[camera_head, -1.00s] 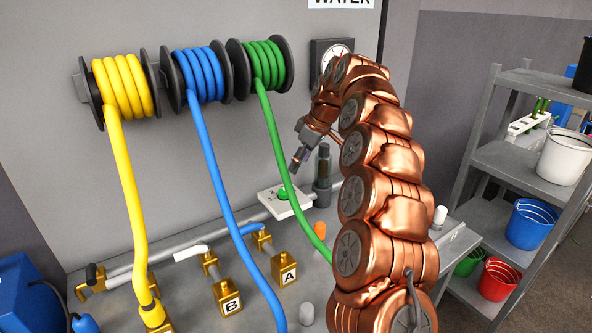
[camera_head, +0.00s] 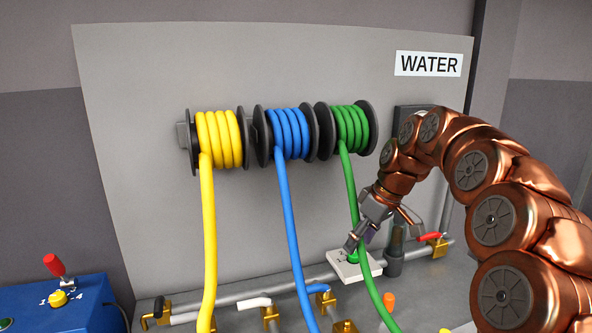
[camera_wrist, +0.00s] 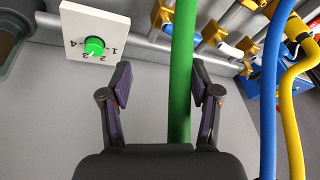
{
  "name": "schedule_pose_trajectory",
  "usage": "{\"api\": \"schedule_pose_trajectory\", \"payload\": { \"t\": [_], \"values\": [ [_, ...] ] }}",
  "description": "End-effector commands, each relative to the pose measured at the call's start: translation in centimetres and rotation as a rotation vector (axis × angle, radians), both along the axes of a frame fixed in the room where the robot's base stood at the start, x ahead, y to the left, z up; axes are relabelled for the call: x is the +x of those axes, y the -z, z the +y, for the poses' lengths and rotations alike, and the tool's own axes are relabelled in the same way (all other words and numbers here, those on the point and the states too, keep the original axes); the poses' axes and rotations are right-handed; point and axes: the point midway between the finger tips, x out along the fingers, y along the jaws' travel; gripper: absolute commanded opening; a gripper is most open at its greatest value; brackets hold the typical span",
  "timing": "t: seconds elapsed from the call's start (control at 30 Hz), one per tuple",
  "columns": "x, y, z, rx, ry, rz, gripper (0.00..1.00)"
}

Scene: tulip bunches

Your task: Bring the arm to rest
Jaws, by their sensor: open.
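My copper-coloured arm arches in from the right in the head view, and my gripper (camera_head: 362,240) points down in front of the grey panel. It is near the white dial plate with its green knob (camera_head: 353,258). In the wrist view my gripper (camera_wrist: 160,88) has its two fingers spread apart. The green hose (camera_wrist: 181,70) runs through the view between the fingers, and I cannot tell how far beyond them it is. The green knob (camera_wrist: 94,46) on its numbered plate is to the left of the fingers, clear of them.
Yellow (camera_head: 221,140), blue (camera_head: 289,134) and green (camera_head: 352,128) hose reels hang on the panel, their hoses running down. A pipe with brass valves (camera_head: 269,315) crosses below. A red-handled valve (camera_head: 432,238) is at right. A blue box (camera_head: 60,303) stands at lower left.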

Motion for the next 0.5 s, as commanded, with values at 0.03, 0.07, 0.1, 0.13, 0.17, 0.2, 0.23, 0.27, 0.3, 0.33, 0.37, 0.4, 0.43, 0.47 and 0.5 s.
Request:
{"api": "schedule_pose_trajectory", "payload": {
  "t": [0.03, 0.07, 0.1, 0.13, 0.17, 0.2, 0.23, 0.27, 0.3, 0.33, 0.37, 0.4, 0.43, 0.47, 0.5],
  "values": [
    [-1.6, -0.2, 0.4, -0.004, 0.009, 0.016, 0.62],
    [-2.4, -0.2, 0.7, -0.007, 0.017, 0.026, 0.62],
    [-3.7, -0.2, 1.1, -0.01, 0.027, 0.042, 0.62],
    [-4.5, -0.2, 1.3, -0.014, 0.036, 0.052, 0.62],
    [-5.4, -0.1, 1.5, -0.019, 0.045, 0.062, 0.62],
    [-6.7, 0.1, 1.7, -0.027, 0.059, 0.079, 0.62],
    [-7.6, 0.1, 1.8, -0.031, 0.068, 0.087, 0.62],
    [-8.5, 0.1, 1.9, -0.036, 0.08, 0.096, 0.62],
    [-9.8, 0.4, 2.1, -0.045, 0.094, 0.113, 0.62],
    [-10.7, 0.6, 2.2, -0.051, 0.106, 0.121, 0.62],
    [-11.6, 0.6, 2.3, -0.058, 0.12, 0.129, 0.62],
    [-12.9, 0.9, 2.3, -0.068, 0.138, 0.143, 0.62],
    [-13.8, 1.2, 2.3, -0.075, 0.151, 0.154, 0.62],
    [-14.7, 1.3, 2.3, -0.082, 0.166, 0.163, 0.62],
    [-16.1, 1.7, 2.3, -0.092, 0.186, 0.177, 0.62]
  ]
}}
